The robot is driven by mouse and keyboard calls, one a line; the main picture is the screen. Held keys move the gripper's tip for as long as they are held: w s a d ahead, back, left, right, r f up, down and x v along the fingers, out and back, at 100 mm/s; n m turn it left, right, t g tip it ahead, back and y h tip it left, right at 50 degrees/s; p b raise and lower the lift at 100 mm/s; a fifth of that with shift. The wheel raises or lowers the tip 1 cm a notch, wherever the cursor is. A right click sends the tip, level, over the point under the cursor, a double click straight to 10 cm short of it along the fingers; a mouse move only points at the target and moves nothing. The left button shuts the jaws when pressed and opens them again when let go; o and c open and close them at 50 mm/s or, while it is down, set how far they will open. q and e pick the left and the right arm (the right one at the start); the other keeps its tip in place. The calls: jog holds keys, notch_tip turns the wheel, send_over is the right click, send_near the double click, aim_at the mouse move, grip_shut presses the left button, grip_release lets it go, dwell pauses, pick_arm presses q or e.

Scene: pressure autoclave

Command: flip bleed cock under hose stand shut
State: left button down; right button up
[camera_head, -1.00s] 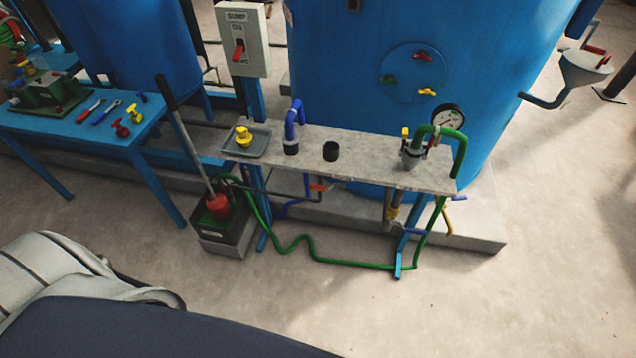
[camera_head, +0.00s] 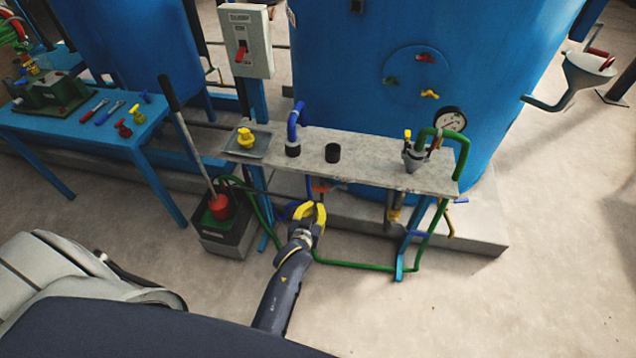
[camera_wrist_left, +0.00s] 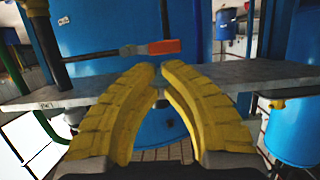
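The bleed cock's orange-red handle (camera_head: 321,188) shows under the front edge of the hose stand (camera_head: 375,174). In the left wrist view the orange grip (camera_wrist_left: 164,47) points right on a grey metal lever, just above and beyond the fingertips. My left gripper (camera_head: 308,211), with yellow fingers, is just below and in front of the handle. In the left wrist view its fingers (camera_wrist_left: 158,70) stand slightly apart with nothing between them. No contact with the handle is visible. My right gripper is not in view.
A green hose (camera_head: 360,266) runs low along the floor.

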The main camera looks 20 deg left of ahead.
aim_at(318, 188)
pick_arm(q)
jog(key=r, duration=0.2)
jog(key=a+r, duration=0.1)
jog(key=shift+w+a+r+n+t, duration=0.1)
jog(key=shift+w+r+n+t, duration=0.15)
jog(key=shift+r+n+t, duration=0.1)
jog(key=shift+x, duration=5)
jog(key=shift+a, duration=0.15)
jog(key=shift+f, duration=0.1)
